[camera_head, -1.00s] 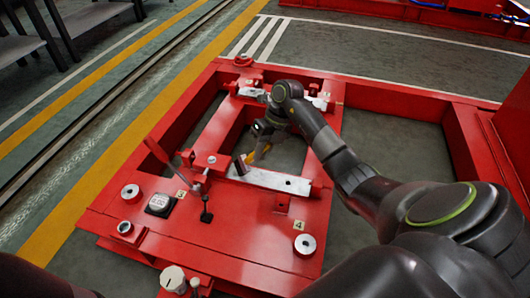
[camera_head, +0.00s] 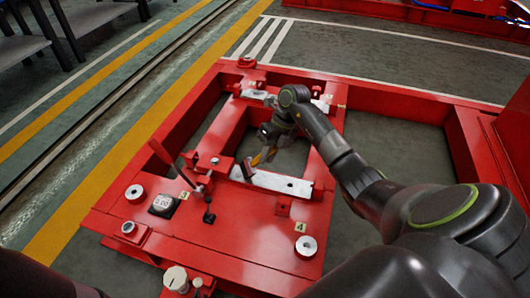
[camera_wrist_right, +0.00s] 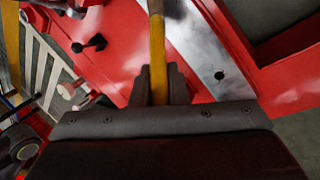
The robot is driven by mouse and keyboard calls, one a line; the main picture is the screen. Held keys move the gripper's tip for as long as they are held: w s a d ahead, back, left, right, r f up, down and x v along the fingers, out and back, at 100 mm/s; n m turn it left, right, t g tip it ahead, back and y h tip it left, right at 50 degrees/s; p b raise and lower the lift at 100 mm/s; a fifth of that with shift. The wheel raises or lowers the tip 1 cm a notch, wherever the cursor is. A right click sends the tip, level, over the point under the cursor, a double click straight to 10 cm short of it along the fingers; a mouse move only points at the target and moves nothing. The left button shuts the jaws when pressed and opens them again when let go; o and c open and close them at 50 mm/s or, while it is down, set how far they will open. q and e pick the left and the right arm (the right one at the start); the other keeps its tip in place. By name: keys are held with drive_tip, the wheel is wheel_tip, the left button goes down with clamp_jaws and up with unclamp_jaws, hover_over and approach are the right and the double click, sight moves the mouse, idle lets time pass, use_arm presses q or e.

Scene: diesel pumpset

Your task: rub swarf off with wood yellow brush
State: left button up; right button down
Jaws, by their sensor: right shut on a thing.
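My right gripper (camera_head: 266,146) is shut on the yellow handle of the brush (camera_head: 258,158). In the right wrist view the handle (camera_wrist_right: 158,82) stands between the two fingers (camera_wrist_right: 160,88). The brush's dark head is at the left end of the near bare metal pad (camera_head: 284,183) on the red frame; I cannot tell whether it touches. The pad also shows in the right wrist view (camera_wrist_right: 198,45), grey with pale smears and a dark hole. I cannot make out separate swarf pieces. My left gripper is out of view.
The red base frame (camera_head: 240,235) has open gaps around the pads. A second metal pad (camera_head: 257,95) lies farther back. A red lever (camera_head: 160,152) and a small gauge-like block (camera_head: 163,205) stand left of the near pad. A white knob (camera_head: 175,278) is at the front.

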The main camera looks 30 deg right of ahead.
drive_tip(key=shift+w+a, duration=0.25)
drive_tip(key=shift+w, duration=0.05)
drive_tip(key=shift+w+a, duration=0.35)
drive_tip(key=shift+w, duration=0.05)
drive_tip(key=shift+s+d+r+p, duration=0.1)
drive_tip(key=shift+s+d+p, duration=0.85)
drive_tip(key=shift+s+p, duration=0.2)
drive_tip(key=shift+s+d, duration=0.35)
drive_tip(key=shift+d, duration=0.05)
idle(1.2)
drive_tip(key=shift+p, duration=0.3)
